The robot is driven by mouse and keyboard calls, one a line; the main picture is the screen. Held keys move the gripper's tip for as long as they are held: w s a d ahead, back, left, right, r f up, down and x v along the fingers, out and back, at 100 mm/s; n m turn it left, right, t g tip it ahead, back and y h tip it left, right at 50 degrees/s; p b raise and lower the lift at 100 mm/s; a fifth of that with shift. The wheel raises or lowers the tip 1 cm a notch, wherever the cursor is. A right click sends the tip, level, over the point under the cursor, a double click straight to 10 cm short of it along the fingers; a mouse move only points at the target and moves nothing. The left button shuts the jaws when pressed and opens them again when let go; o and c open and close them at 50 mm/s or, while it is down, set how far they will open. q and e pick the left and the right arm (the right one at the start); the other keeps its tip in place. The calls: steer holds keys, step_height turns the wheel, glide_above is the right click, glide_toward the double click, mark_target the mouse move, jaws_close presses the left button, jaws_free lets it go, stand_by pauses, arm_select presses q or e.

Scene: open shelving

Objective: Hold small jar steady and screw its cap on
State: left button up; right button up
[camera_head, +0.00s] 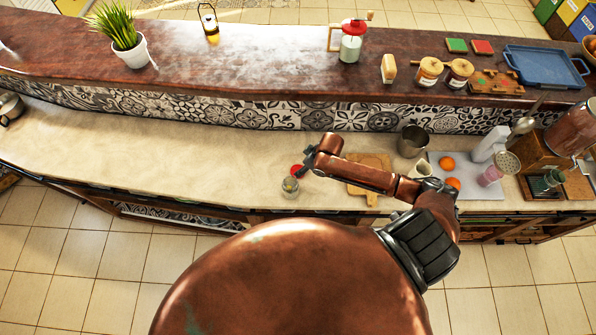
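A small clear glass jar (290,188) stands on the beige counter near its front edge, with its mouth uncovered. A red cap (296,170) is just behind the jar, apart from its mouth. My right arm reaches in from the right, and its dark gripper (305,161) is beside and above the red cap. The fingers are small and partly overlap the cap's right side, so I cannot tell whether they touch it or how far apart they are. My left gripper is not in view.
A cutting board (371,163) lies under my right forearm. A metal pot (412,141) and a light tray (477,164) with oranges stand to the right. The counter (170,148) left of the jar is clear. A raised dark ledge (250,62) runs behind.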

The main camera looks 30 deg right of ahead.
steer(key=shift+w+f, duration=0.1)
steer(key=shift+f, duration=0.1)
steer(key=p+x, duration=0.1)
steer(key=x, duration=0.3)
steer(key=shift+a, duration=0.2)
steer(key=shift+w+f, duration=0.1)
steer(key=shift+f, duration=0.25)
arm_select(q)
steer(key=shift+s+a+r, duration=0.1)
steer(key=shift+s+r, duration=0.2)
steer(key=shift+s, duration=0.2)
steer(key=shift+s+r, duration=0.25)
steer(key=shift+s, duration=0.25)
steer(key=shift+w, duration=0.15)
arm_select(e)
steer(key=shift+c, duration=0.7)
steer(key=c, duration=0.3)
